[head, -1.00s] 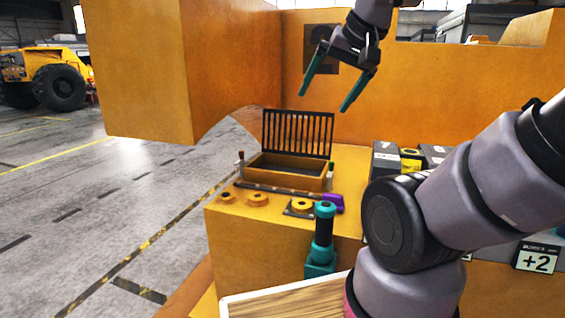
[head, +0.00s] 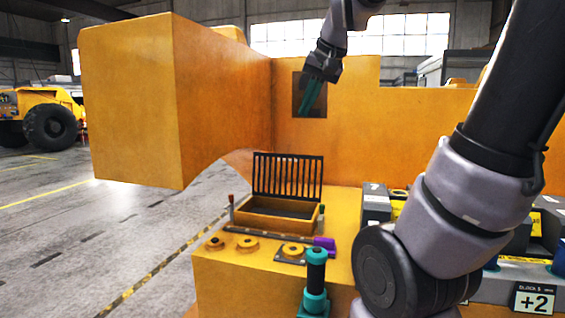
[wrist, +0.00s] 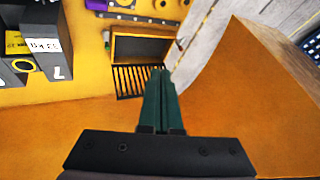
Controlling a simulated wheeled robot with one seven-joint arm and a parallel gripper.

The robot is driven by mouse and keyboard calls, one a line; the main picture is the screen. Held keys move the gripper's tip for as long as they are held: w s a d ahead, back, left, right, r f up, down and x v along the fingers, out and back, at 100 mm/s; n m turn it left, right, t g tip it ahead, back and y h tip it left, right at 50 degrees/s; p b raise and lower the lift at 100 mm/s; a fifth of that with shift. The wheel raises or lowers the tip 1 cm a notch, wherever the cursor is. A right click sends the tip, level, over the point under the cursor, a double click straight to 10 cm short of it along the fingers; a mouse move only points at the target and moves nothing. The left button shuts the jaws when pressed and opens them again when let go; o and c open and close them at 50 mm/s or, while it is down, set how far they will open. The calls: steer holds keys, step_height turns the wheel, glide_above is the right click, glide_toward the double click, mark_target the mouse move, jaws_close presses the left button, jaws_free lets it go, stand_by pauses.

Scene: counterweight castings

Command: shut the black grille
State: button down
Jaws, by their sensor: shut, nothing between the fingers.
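The black grille (head: 287,177) stands raised, near upright, along the back edge of a shallow yellow box (head: 276,221) on the orange bench. The box's dark inside is open to view. In the wrist view the grille (wrist: 129,81) shows as dark bars along the near edge of the box (wrist: 140,47). My gripper (head: 309,112) is shut and empty, with its teal fingers together, above and behind the grille, in front of the orange back wall.
A teal-and-black handle (head: 316,278), a purple block (head: 324,243) and yellow round parts (head: 246,243) are in front of the box. Dark weight blocks (head: 376,202) stand to the right. A large orange casting (head: 130,100) juts in at the left.

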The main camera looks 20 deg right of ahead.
steer(key=w+d+r+m+g+h, duration=0.1)
steer(key=w+d, duration=0.3)
steer(key=w, duration=1)
steer(key=w+d+r+m+h, duration=0.1)
steer(key=w+d, duration=0.3)
steer(key=w, duration=1)
steer(key=w+f+h, duration=0.1)
steer(key=w+f, duration=0.3)
steer(key=w, duration=0.2)
steer(key=w+d+f+h, duration=0.1)
steer(key=w+f, duration=0.4)
steer(key=w, duration=0.2)
steer(key=w+f+g+h, duration=0.1)
steer(key=w+f, duration=0.4)
steer(key=w, duration=0.2)
steer(key=shift+d, duration=0.2)
steer(key=x, duration=0.9)
steer(key=shift+s+a+f, duration=0.2)
steer(key=shift+a+f, duration=0.1)
steer(key=shift+s+a+r, duration=0.1)
steer(key=shift+s+a, duration=0.25)
steer(key=shift+s, duration=0.25)
steer(key=shift+s+a, duration=0.35)
steer(key=shift+s, duration=0.2)
steer(key=shift+s+a, duration=0.1)
